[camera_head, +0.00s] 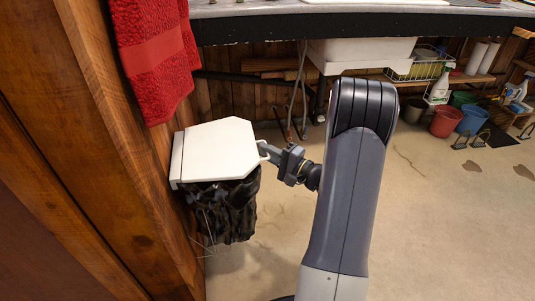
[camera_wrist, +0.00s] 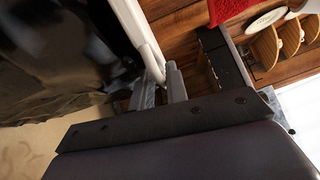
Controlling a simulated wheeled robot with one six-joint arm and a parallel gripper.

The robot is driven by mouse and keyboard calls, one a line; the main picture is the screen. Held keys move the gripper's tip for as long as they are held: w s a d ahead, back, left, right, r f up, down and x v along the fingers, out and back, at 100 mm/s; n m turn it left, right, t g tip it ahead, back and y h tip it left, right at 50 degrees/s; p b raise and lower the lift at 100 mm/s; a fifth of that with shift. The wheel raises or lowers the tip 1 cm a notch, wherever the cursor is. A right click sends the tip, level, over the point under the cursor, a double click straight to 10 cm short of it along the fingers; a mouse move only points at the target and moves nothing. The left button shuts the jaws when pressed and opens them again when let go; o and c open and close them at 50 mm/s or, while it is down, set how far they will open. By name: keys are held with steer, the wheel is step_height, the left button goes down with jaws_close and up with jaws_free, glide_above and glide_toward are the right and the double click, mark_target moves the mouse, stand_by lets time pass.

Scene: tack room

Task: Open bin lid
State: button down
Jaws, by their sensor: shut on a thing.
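The bin's white lid (camera_head: 218,148) lies over the bin at the wooden wall and looks about level. A black bag (camera_head: 226,208) hangs below it in thin wire. A small white handle (camera_head: 263,147) sticks out from the lid's right edge. My gripper (camera_head: 270,154) reaches it from the right, its fingers shut on the handle. In the wrist view, my gripper's fingers (camera_wrist: 170,82) meet the white handle (camera_wrist: 151,62), with the lid's edge (camera_wrist: 130,18) above and the dark bag (camera_wrist: 60,45) at left. The bin's inside is hidden.
A red towel (camera_head: 153,52) hangs just above and left of the lid. A counter (camera_head: 290,24) runs across the back, above the lid's far side. Buckets (camera_head: 446,121) and bottles stand at the far right. The floor (camera_head: 440,230) at right is clear.

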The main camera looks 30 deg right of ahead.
steer(key=w+a+r+n+g+h+p, duration=0.1)
steer(key=a+r+n+g+h+p, duration=0.2)
steer(key=a+r+p, duration=0.3)
steer(key=w+a+r+n+g+h+p, duration=0.2)
steer(key=a+r+p, duration=0.4)
steer(key=r, duration=0.8)
steer(key=shift+w+a+r+n+g+h, duration=0.25)
steer(key=shift+r+n+g+h, duration=0.15)
steer(key=shift+n+h, duration=0.4)
steer(key=c, duration=1.6)
jaws_free()
steer(key=shift+o, duration=0.2)
steer(key=p+v, duration=0.2)
steer(key=v, duration=0.8)
steer(key=shift+s+d+r, duration=0.15)
steer(key=shift+s+d, duration=0.1)
steer(key=shift+s, duration=0.1)
